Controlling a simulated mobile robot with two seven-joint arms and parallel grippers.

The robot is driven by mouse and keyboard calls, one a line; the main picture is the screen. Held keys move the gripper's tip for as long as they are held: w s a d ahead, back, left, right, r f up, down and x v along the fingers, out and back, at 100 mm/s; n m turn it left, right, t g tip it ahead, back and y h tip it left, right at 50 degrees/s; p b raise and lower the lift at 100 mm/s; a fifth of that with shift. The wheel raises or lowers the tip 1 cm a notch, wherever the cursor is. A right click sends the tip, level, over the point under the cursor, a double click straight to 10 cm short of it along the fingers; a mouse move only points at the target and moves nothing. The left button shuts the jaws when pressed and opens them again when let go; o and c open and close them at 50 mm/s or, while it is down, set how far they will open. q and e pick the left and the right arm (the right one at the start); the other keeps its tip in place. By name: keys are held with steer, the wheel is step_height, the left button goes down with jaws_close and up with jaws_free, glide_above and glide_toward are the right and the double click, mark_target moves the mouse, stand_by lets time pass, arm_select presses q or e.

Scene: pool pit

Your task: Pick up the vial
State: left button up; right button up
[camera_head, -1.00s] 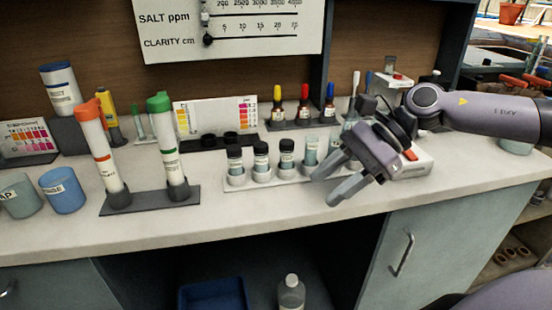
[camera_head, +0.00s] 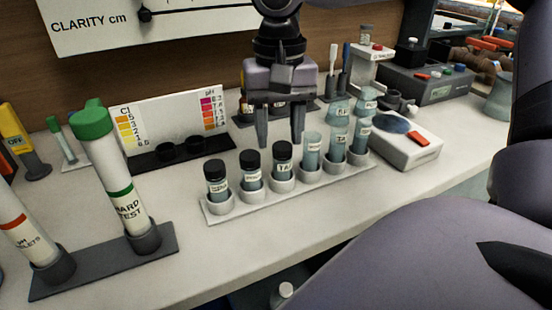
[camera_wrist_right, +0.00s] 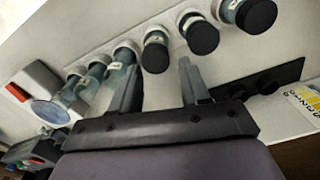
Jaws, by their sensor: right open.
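A white rack (camera_head: 303,192) on the counter holds a row of several vials. The three on the left have black caps: the left vial (camera_head: 216,181), the middle vial (camera_head: 251,170) and the third vial (camera_head: 282,161). The others, such as the clear-topped vial (camera_head: 311,152), show no black cap. My right gripper (camera_head: 280,145) is open and empty, fingers down, just behind the third capped vial. In the right wrist view, this vial's black cap (camera_wrist_right: 155,57) lies just beyond and between the fingertips (camera_wrist_right: 159,66). My left gripper is out of view.
Green-capped (camera_head: 117,180) and red-banded tubes stand in a dark holder (camera_head: 110,262) at left. A colour chart (camera_head: 172,119) stands behind the rack. A white device with a red button (camera_head: 404,146) sits right. The counter in front of the rack is clear.

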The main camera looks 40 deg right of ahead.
mark_target(282, 145)
steer(key=f, duration=0.3)
steer(key=s+f, duration=0.1)
steer(key=f, duration=0.1)
steer(key=shift+f, duration=0.15)
steer(key=shift+w, duration=0.1)
steer(key=shift+c, duration=0.6)
steer(key=c, duration=0.7)
steer(key=shift+o, duration=0.2)
step_height(282, 145, up, 20)
steer(key=p, duration=0.2)
steer(key=shift+p, duration=0.3)
